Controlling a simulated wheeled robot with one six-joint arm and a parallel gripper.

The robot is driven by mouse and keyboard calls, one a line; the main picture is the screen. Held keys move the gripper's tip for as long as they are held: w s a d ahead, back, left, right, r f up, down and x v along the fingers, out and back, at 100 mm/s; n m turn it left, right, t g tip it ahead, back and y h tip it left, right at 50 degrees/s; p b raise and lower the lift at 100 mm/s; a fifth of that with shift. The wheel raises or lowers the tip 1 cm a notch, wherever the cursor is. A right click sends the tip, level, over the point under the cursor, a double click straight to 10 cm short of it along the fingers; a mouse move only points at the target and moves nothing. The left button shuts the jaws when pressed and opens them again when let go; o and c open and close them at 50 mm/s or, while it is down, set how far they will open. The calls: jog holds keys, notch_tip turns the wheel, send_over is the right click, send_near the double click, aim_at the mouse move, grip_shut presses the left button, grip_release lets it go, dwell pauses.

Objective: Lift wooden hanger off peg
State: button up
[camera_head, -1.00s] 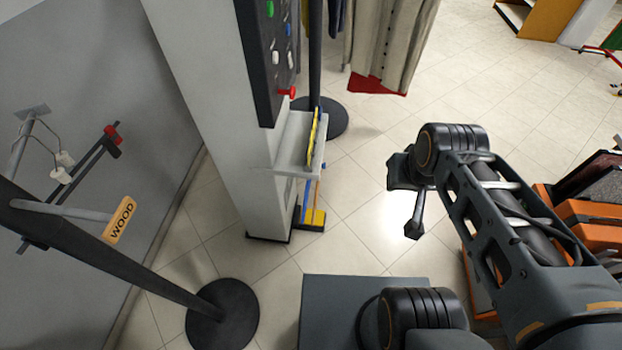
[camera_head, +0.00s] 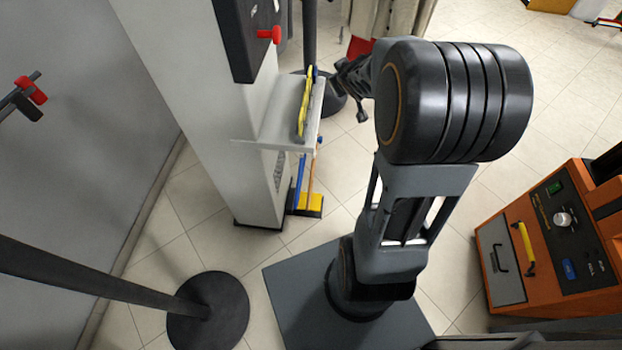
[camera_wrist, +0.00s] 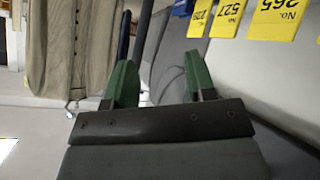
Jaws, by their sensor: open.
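No wooden hanger and no peg can be made out in either current view. My gripper (camera_head: 355,85) is beyond my large black arm joint in the head view, near the outer edge of the small shelf on the white column. In the wrist view my gripper (camera_wrist: 160,82) has its two green fingers well apart, with nothing between them. A dark pole passes behind the fingers there.
A white column (camera_head: 185,80) carries a dark panel (camera_head: 245,35) with a red knob and a small shelf (camera_head: 270,125). A stand base (camera_head: 207,310) is lower left. An orange machine (camera_head: 565,225) stands right. Yellow number tags (camera_wrist: 275,18) and beige garments (camera_wrist: 55,50) show too.

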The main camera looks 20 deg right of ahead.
notch_tip(320, 180, down, 10)
jog(key=w+d+n+y+b, duration=0.1)
jog(key=w+d+b, duration=0.2)
jog(key=n+y+b, duration=0.4)
jog(key=y+b, duration=0.6)
jog(key=b, duration=0.2)
send_near(314, 156)
jog(key=shift+y, duration=0.3)
jog(key=shift+w+d+b+x, duration=0.15)
jog(key=shift+b+x, duration=0.65)
jog(key=shift+x, duration=0.95)
jog(key=shift+w+d+b+x, duration=0.1)
jog(key=shift+b+x, duration=0.75)
jog(key=shift+x, duration=0.9)
jog(key=shift+w+d+b+x, duration=0.15)
jog(key=shift+b+x, duration=0.65)
jog(key=shift+x, duration=0.9)
jog(key=shift+r, duration=0.1)
grip_shut()
